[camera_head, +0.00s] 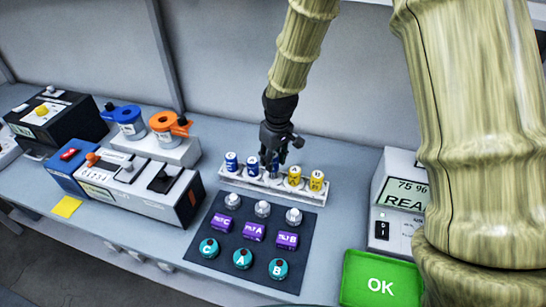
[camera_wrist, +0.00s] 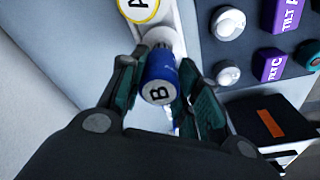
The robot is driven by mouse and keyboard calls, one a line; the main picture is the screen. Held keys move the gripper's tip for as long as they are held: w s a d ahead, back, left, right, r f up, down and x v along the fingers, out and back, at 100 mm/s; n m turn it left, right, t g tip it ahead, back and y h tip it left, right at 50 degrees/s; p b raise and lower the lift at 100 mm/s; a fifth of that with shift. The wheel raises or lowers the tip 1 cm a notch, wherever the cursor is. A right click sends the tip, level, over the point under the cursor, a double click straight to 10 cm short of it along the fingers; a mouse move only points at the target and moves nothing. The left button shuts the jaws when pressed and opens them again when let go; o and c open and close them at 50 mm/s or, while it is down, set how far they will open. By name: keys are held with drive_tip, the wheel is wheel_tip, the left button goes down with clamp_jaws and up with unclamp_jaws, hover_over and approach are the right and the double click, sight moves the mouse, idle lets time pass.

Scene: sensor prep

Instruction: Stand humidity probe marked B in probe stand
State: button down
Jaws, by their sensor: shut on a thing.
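The blue probe marked B (camera_wrist: 158,80) is between the fingers of my gripper (camera_wrist: 160,98) in the wrist view, and the gripper is shut on it. In the head view my gripper (camera_head: 272,160) points down over the long white probe stand (camera_head: 262,190), near its middle. The held probe (camera_head: 274,165) is partly hidden by the fingers there. I cannot tell whether its lower end is fully seated. Two other blue probes (camera_head: 231,162) stand left of it, and two yellow probes (camera_head: 295,176) stand right of it. One yellow probe marked A (camera_wrist: 138,6) shows in the wrist view.
A dark mat (camera_head: 210,238) in front holds silver-capped parts, purple TILT blocks and teal pieces lettered C, A, B. Instruments (camera_head: 125,180) and lidded pots (camera_head: 165,125) are left. A wall is behind.

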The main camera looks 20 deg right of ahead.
drive_tip(key=shift+f+p, duration=0.3)
drive_tip(key=shift+f, duration=1.7)
idle(4.2)
drive_tip(key=c, duration=0.9)
unclamp_jaws()
drive_tip(key=shift+c, duration=0.2)
drive_tip(key=shift+o, duration=1.1)
